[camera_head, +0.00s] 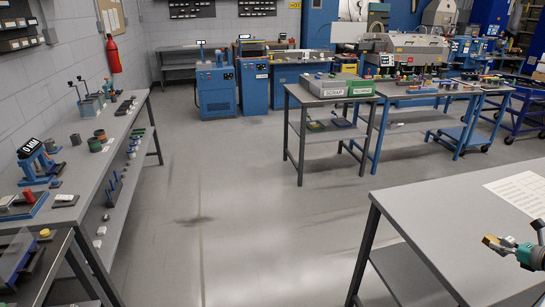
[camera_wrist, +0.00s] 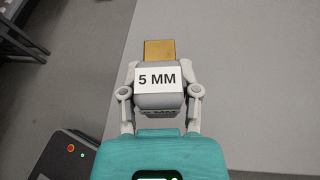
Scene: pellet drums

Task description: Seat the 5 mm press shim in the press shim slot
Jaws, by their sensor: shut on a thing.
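The 5 mm press shim, a flat brass-coloured piece, sticks out past my gripper (camera_wrist: 158,68) in the wrist view (camera_wrist: 159,51). A white label reading "5 MM" lies between the fingers, just behind the brass part. My gripper is shut on the shim. In the head view my gripper (camera_head: 506,244) is at the right edge, with the brass shim (camera_head: 490,240) at its tip, over or beside the near right table (camera_head: 420,215); its height above the top is unclear. I cannot make out the press shim slot.
The left bench (camera_head: 88,160) runs along the wall with several small fixtures. A white sheet (camera_head: 520,190) lies on the near right table. Another table (camera_head: 330,98) with a grey and a green box stands behind. The floor (camera_head: 230,200) between is clear.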

